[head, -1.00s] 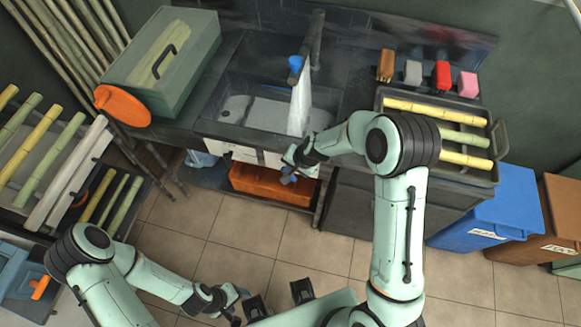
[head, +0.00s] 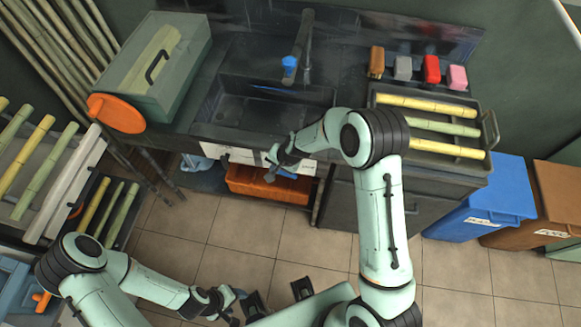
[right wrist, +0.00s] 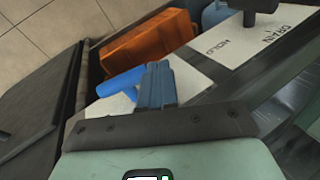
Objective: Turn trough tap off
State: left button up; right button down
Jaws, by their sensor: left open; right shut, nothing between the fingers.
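The black tap (head: 303,40) arches over the trough (head: 225,118) at the back, with a blue piece (head: 289,64) at its spout end. No water stream shows under it, and the basin looks dark. A blue handle (right wrist: 120,82) sticks out by the white panel on the trough's front; the head view also shows it (head: 287,174). My right gripper (head: 270,167) is shut and empty beside this handle, its fingers (right wrist: 156,82) just right of it in the right wrist view. I cannot tell if they touch. My left gripper (head: 236,305) is open, low over the floor.
The white panel (right wrist: 220,45) carries lettering and a black knob (right wrist: 258,10). An orange crate (head: 265,187) stands under the trough. A tray of cane (head: 487,165) lies to the right, a lidded green box (head: 145,85) to the left. Blue (head: 492,200) and brown bins stand right.

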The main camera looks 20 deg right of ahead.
jog(key=shift+w+a+f, duration=0.2)
jog(key=shift+a+f, duration=0.05)
jog(key=shift+f, duration=0.05)
jog(key=shift+w+a+f, duration=0.1)
jog(key=shift+a+f, duration=0.05)
dwell(0.4)
dwell(0.5)
